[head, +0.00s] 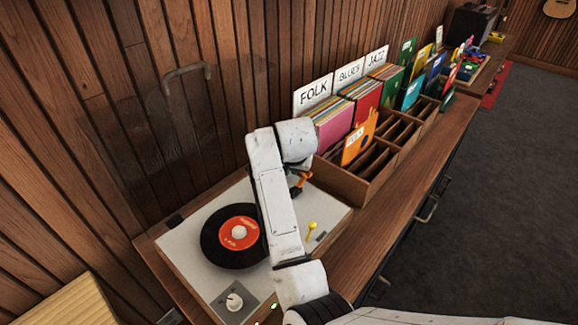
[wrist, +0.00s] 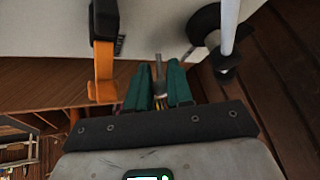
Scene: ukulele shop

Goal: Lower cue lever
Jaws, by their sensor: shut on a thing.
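The record player (head: 190,240) lies on the counter with a black record (head: 212,250) with a red label on it. In the wrist view my gripper (wrist: 160,92) has its green fingers closed around a thin grey metal stem, which looks like the cue lever (wrist: 158,70), over the pale deck. An orange piece on a black block (wrist: 103,60) is just left of the fingers, apart from them. A black pivot with a white tube, apparently the tonearm (wrist: 226,45), is at right. In the head view my arm hides my fingertips and the lever; a little orange and black shows beside it.
A wooden record bin (head: 355,185) with sleeves and genre cards stands just behind the deck. A yellow-topped knob (head: 311,227) and a round dial (head: 234,300) rise from the deck. The plank wall (head: 120,100) is close at left; open floor (head: 510,160) lies at right.

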